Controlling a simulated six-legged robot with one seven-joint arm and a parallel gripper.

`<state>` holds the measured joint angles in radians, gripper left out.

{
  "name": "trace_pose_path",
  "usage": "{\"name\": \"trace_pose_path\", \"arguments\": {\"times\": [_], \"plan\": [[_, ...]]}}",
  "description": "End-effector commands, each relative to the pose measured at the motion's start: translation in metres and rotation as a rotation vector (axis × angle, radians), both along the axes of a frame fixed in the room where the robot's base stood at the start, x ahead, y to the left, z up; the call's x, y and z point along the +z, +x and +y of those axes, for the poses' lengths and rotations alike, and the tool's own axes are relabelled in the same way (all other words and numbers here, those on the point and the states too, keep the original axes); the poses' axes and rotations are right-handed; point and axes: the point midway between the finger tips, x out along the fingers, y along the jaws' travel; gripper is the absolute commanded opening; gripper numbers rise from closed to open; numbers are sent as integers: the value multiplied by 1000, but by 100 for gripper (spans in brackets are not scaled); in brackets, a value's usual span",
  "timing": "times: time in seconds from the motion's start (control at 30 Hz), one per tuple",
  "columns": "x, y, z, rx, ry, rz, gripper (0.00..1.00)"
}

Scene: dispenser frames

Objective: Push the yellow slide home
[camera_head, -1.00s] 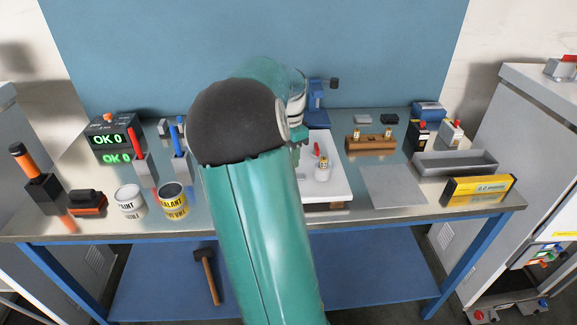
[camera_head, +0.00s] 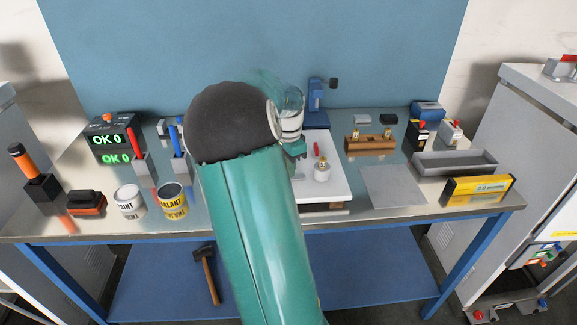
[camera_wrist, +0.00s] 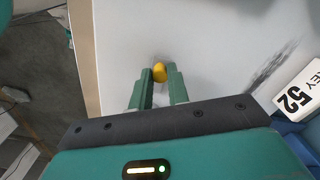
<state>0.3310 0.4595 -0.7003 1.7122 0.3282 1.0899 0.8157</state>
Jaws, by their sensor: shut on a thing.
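My gripper (camera_wrist: 160,76) has its two green fingers close together in the wrist view, shut on a small rounded yellow piece (camera_wrist: 159,72), which I take to be the yellow slide. It shows at the fingertips, over a pale grey-white surface (camera_wrist: 205,40). The rest of the slide and any track are hidden or too small to tell. In the head view, my gripper (camera_head: 297,150) is over the left part of the white board (camera_head: 335,180), largely behind my arm. The yellow piece cannot be made out there.
A brown block (camera_head: 370,143) and a grey plate (camera_head: 392,186) lie to the right. A white tag (camera_wrist: 300,92) reads 52.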

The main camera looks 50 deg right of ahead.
Motion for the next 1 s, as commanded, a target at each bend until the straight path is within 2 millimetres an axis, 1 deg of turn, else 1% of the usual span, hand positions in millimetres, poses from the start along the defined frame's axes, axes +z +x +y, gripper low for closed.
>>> {"name": "trace_pose_path", "arguments": {"times": [0.23, 0.5, 0.53, 0.6, 0.63, 0.87, 1.0], "plan": [[0, -19, -17, -3, 0, 0, 0], [0, -21, -19, -3, -2, 2, 0], [0, -21, -19, -3, -2, 2, 23], [0, -21, -19, -2, -2, 2, 37], [0, -21, -19, -2, -1, 2, 40], [0, -20, -18, -1, -1, 1, 40], [6, -20, -18, 0, -1, -1, 40]]}}
